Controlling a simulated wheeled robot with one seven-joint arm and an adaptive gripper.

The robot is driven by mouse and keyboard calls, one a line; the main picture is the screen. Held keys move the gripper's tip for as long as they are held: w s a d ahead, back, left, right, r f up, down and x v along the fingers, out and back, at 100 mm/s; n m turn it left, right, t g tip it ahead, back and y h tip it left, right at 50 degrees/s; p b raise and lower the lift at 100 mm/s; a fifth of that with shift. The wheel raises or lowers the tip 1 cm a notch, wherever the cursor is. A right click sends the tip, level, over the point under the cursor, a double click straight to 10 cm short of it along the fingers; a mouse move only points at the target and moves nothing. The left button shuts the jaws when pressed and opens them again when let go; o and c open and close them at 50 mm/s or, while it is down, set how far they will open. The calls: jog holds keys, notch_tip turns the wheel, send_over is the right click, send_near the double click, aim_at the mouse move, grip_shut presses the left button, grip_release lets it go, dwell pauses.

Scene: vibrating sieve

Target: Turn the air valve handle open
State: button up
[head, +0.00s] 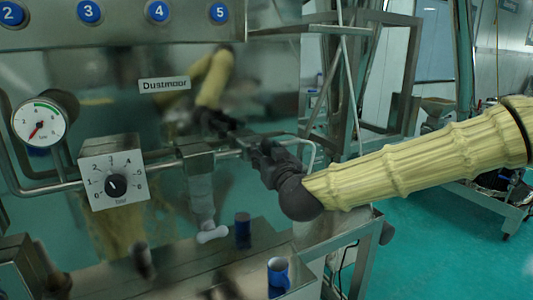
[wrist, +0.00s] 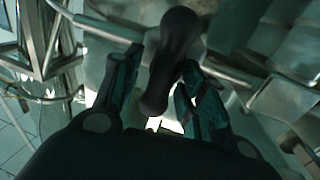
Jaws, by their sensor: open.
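My gripper (head: 260,153) is at the pipe on the front of the steel machine, to the right of the metal valve block (head: 197,158). In the wrist view, a dark, rounded lever (wrist: 176,40), which looks like the valve handle, stands between the two fingers. My gripper is open around it, and the fingers show on both sides. I cannot tell whether either finger touches it. In the head view my gripper largely hides the handle, and its dark shape blends with the reflection in the panel.
A pressure gauge (head: 40,122) and a numbered dial box (head: 114,172) are on the left. Blue buttons (head: 158,11) line the top. A metal frame (head: 395,75) stands behind.

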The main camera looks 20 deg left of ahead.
grip_shut()
jog(key=shift+m+b, duration=0.3)
jog(key=m, duration=0.1)
jog(key=m+b, duration=0.2)
jog(key=shift+w+d+f+m+g, duration=0.2)
jog(key=shift+w+m+g, duration=0.1)
jog(key=shift+g, duration=0.1)
jog(key=m+b, duration=0.1)
jog(key=m, duration=0.1)
jog(key=m+g+b, duration=0.1)
jog(key=m, duration=0.1)
jog(key=shift+w+d+f, duration=0.1)
jog(key=shift+w+d, duration=0.05)
jog(key=shift+w+d+f+m+g+y+b, duration=0.15)
jog(key=shift+m+g+b, duration=0.2)
jog(key=shift+m+b, duration=0.7)
jog(key=shift+s+a+f+m+g+y+b, duration=0.1)
jog(key=shift+m+g+y+b, duration=0.15)
jog(key=shift+m+b, duration=0.8)
jog(key=shift+w+d+f+m+g+y+b, duration=0.15)
jog(key=shift+m+g+b, duration=0.3)
jog(key=shift+m, duration=1.15)
jog(key=shift+s, duration=0.1)
